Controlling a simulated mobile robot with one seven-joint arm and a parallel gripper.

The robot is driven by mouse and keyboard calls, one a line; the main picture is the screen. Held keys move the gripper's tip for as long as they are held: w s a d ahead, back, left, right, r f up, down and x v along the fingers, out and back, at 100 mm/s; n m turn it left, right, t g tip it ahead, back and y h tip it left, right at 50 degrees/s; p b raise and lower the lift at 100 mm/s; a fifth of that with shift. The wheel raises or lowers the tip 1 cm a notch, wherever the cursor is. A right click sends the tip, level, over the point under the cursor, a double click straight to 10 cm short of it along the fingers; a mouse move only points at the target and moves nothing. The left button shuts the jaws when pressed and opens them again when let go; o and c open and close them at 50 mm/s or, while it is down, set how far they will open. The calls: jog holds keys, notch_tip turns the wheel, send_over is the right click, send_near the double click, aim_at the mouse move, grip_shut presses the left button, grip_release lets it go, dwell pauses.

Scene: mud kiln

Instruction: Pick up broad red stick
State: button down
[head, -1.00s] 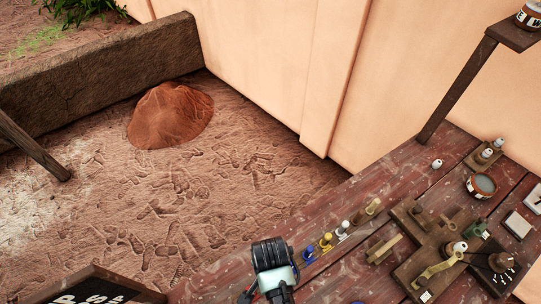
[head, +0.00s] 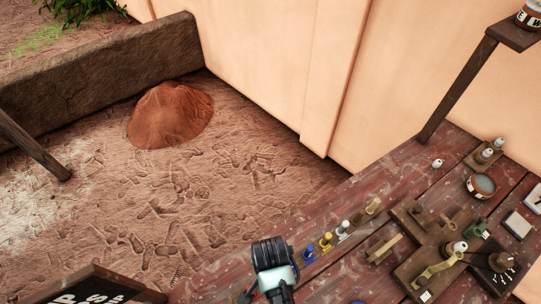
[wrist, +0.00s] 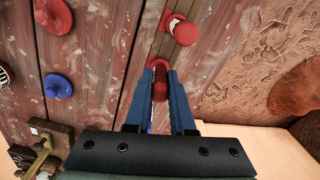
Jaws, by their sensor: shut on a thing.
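In the wrist view, my gripper (wrist: 160,80) has its two blue fingers closed on a red stick (wrist: 160,88). The stick's rounded end shows between the fingertips, against a wooden strip of the table. Its lower part is hidden by the fingers and the wrist, and I cannot tell if it is clear of the table. In the head view, the black and pale end of my arm is over the table's near edge; the fingertips and the held stick are hidden.
Another red knobbed piece (wrist: 182,30) stands just beyond the fingertips. A red piece (wrist: 53,15) and a blue piece (wrist: 58,86) are to the left. On the table (head: 345,275), a yellow-topped stopper (head: 326,240), wooden holders (head: 383,248) and a round jar (head: 481,185) stand to the right.

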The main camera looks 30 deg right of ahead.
notch_tip(320, 180, up, 10)
jog(key=shift+f+b, duration=0.1)
jog(key=shift+b, duration=0.45)
jog(key=shift+p, duration=0.55)
